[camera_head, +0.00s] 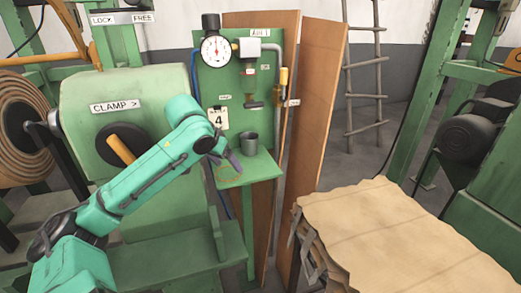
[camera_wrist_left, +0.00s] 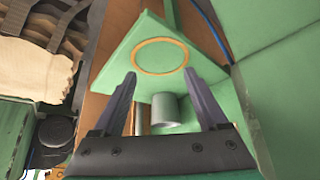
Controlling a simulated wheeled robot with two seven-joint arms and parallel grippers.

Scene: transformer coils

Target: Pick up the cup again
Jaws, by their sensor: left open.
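A grey metal cup (camera_head: 249,143) stands upright on the small green shelf (camera_head: 262,169) below the gauge panel. My left gripper (camera_head: 230,163) is open and empty at the front left of the cup, over the shelf. In the left wrist view the cup (camera_wrist_left: 166,110) appears between my left fingers (camera_wrist_left: 160,74), but the head view shows the gripper beside it. An orange ring mark (camera_wrist_left: 160,42) is on the shelf, apart from the cup. My right gripper is in neither view.
The green panel (camera_head: 207,85) with a pressure gauge (camera_head: 215,49), valve and pipes rises behind the shelf. The green machine with the clamp lever (camera_head: 121,150) is at left. A paper-covered stack (camera_head: 400,235) lies at right. A ladder (camera_head: 365,75) leans at the back.

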